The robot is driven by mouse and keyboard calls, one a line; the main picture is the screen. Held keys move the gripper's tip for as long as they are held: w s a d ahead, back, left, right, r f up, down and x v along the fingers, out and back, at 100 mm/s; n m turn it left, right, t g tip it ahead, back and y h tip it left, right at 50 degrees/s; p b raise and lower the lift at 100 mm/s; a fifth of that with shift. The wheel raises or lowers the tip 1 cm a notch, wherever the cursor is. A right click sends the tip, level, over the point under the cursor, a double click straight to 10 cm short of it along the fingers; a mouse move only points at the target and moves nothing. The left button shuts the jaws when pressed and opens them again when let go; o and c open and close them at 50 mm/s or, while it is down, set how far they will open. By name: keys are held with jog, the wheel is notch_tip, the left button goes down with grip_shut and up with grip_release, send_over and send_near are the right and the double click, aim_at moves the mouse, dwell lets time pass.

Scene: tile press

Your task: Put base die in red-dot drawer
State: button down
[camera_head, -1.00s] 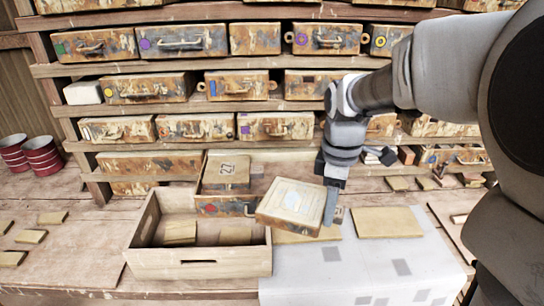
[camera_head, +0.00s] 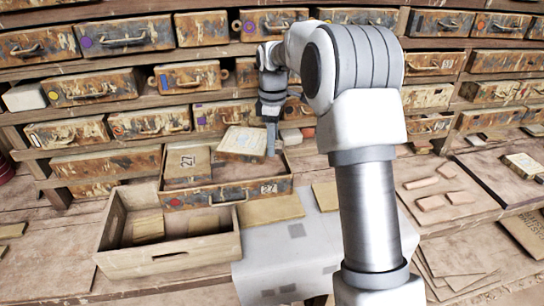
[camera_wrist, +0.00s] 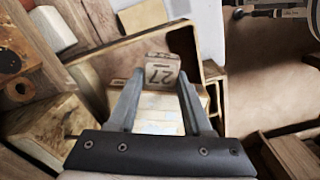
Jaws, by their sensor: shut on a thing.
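The base die, a pale worn block (camera_head: 243,142) with a whitish label, is held in my gripper (camera_head: 271,140). In the wrist view the die (camera_wrist: 158,112) sits between the two fingers (camera_wrist: 158,108). It is over the back right part of the pulled-out drawer (camera_head: 225,196). I cannot tell whether it touches the drawer. The drawer front has a red mark at its left, a handle and a "27" tag.
An open wooden box (camera_head: 170,262) with tan pieces inside stands in front of the drawer. A grey cloth (camera_head: 290,250) and flat tan tiles (camera_head: 272,210) lie to its right. Shelves of closed rusty drawers (camera_head: 95,86) rise behind. Reddish bricks (camera_head: 430,202) lie at the right.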

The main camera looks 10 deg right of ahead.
send_over(272, 169)
jog(key=f, duration=0.5)
jog(key=shift+s+f, duration=0.25)
jog(key=shift+f, duration=0.05)
jog(key=shift+w+f+p, duration=0.2)
jog(key=shift+f+p, duration=0.2)
jog(key=shift+f, duration=0.3)
jog(key=shift+c, duration=1.6)
grip_release()
jog(key=shift+f, duration=0.1)
